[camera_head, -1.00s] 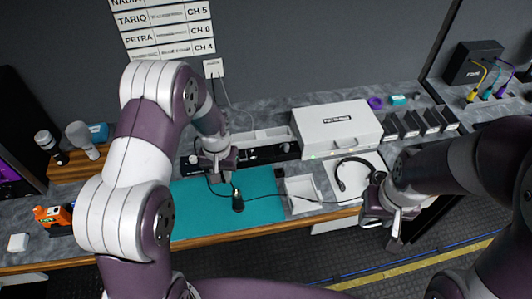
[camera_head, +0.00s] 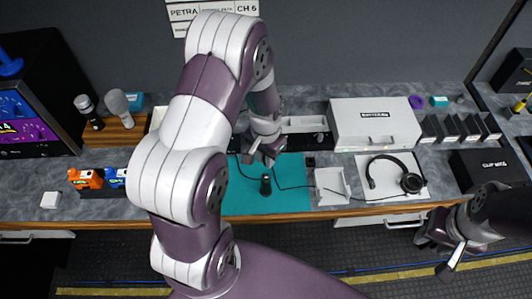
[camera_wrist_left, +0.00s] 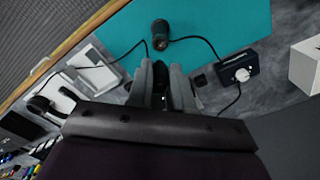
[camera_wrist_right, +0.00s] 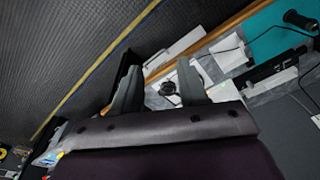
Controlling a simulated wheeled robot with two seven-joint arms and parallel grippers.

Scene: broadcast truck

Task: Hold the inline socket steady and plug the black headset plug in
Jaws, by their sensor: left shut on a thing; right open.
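My left gripper (camera_head: 262,150) is above the back of the teal mat (camera_head: 295,203). In the left wrist view its fingers (camera_wrist_left: 160,75) are closed on a small dark thing, mostly hidden; I cannot tell whether it is the socket or the plug. A black cylindrical thing (camera_head: 265,185) stands on the mat in front of that gripper; it also shows in the left wrist view (camera_wrist_left: 160,33), with thin black cables beside it. One cable runs toward the black headset (camera_head: 411,183) on a white pad. My right gripper (camera_head: 456,252) is open and empty, in front of the counter.
A white tray (camera_head: 347,188) is right of the mat, and a white case (camera_head: 375,115) stands behind the headset. A black box with a knob (camera_wrist_left: 238,68) sits behind the mat. Orange and blue units (camera_head: 87,178) are at the left.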

